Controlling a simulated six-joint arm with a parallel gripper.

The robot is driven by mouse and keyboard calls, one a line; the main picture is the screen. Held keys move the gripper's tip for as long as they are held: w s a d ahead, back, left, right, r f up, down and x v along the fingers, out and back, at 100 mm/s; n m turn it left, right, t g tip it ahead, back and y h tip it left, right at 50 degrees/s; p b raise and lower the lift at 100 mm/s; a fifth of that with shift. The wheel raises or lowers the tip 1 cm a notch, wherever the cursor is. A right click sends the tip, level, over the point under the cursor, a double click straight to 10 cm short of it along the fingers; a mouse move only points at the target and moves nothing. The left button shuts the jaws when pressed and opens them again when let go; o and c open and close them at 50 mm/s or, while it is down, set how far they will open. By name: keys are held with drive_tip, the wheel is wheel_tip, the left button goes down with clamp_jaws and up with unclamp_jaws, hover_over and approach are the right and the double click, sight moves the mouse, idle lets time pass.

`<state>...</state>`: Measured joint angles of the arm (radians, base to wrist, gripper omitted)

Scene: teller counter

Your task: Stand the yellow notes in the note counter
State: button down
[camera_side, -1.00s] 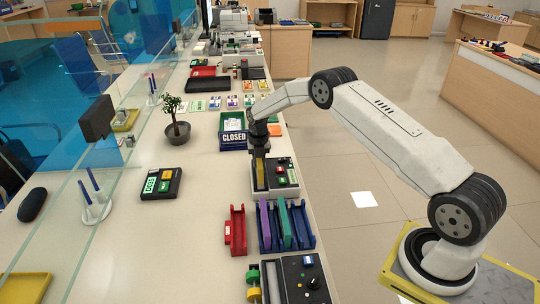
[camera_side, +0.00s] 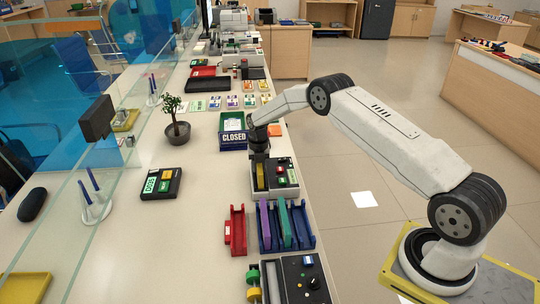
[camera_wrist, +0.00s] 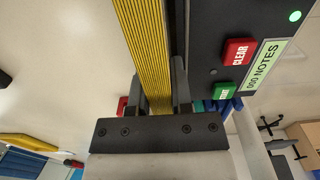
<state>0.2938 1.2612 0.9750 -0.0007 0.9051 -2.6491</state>
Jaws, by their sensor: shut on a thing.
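The yellow notes (camera_side: 260,178) stand upright as a thin bundle at the left part of the note counter (camera_side: 283,166). In the wrist view the notes (camera_wrist: 148,40) run alongside the counter's dark panel (camera_wrist: 215,22). My gripper (camera_side: 260,163) is above the counter, shut on the notes. In the wrist view my gripper's two fingers (camera_wrist: 158,92) are on either side of the bundle. The lower edge of the notes is hidden, so I cannot tell whether it touches the slot floor. The counter's display (camera_wrist: 264,64) reads 000 NOTES.
A CLOSED sign (camera_side: 233,138) is on a box behind.

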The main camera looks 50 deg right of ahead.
drive_tip(key=shift+c, duration=2.2)
unclamp_jaws()
drive_tip(key=shift+r, duration=0.1)
drive_tip(key=shift+r, duration=3.4)
